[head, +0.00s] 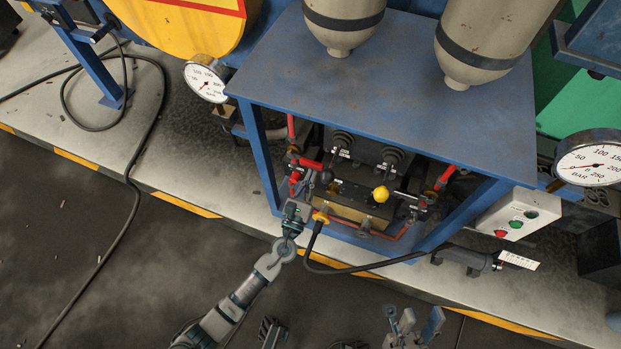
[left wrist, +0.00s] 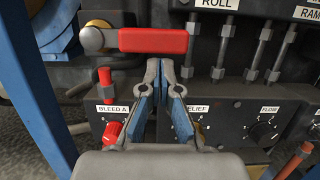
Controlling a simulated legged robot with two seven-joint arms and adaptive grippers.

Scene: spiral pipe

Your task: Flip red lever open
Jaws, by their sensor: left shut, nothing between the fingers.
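The red lever (left wrist: 153,40) lies level across the upper part of the left wrist view, with its metal pivot at its left end. It also shows in the head view as a red handle (head: 308,163) inside the blue frame, on the left. My left gripper (left wrist: 165,68) is shut and empty, its fingertips just below the lever's right half in that view. I cannot tell whether they touch it. In the head view my left gripper (head: 294,212) is at the front left of the frame. My right gripper (head: 413,322) is at the bottom edge, its blue-padded fingers apart.
A panel with a red BLEED A knob (left wrist: 113,130) and black knobs sits below the lever. A blue frame post (left wrist: 38,95) stands at left. Dark floor lies open in front.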

